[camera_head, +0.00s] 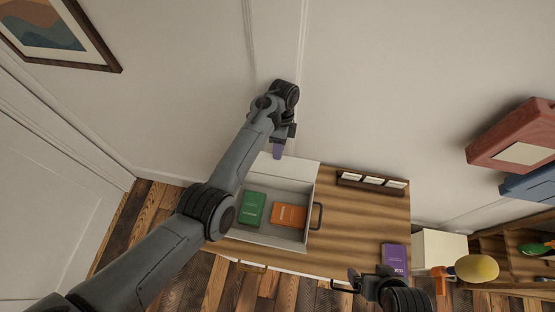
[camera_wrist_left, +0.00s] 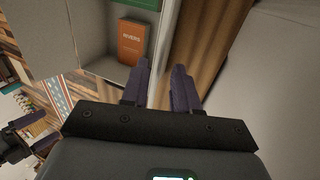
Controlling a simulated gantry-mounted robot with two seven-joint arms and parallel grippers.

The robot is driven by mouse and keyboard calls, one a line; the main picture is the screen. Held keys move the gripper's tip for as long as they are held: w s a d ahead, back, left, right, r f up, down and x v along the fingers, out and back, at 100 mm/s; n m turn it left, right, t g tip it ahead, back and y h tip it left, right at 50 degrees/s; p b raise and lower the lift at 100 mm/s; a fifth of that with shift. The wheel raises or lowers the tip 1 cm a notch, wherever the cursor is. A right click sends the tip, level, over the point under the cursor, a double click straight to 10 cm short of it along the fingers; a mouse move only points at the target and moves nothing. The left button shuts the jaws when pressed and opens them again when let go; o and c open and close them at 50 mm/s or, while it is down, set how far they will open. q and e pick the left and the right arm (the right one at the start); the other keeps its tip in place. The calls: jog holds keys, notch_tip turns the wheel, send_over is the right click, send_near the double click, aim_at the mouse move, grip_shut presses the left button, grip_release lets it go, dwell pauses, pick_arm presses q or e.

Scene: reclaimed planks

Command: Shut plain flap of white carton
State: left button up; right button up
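The white carton (camera_head: 264,238) stands open on the wooden cabinet top, with a green book (camera_head: 252,208) and an orange book (camera_head: 289,215) inside. A plain white flap (camera_head: 298,170) extends from its far side, tilted outward and not covering the opening. My left gripper (camera_head: 278,152) is at this flap's far edge, against the wall side; I cannot tell if it touches.
A dark handle (camera_head: 316,216) is at the carton's right side. A wooden card rack (camera_head: 371,181) and a purple book (camera_head: 395,257) lie to the right on the cabinet top (camera_head: 355,225). The wall is close behind the carton. Middle of the top is clear.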

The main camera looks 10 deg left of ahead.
aim_at(277, 163)
pick_arm(q)
jog(key=shift+x, duration=3.3)
jog(key=shift+c, duration=0.3)
grip_shut()
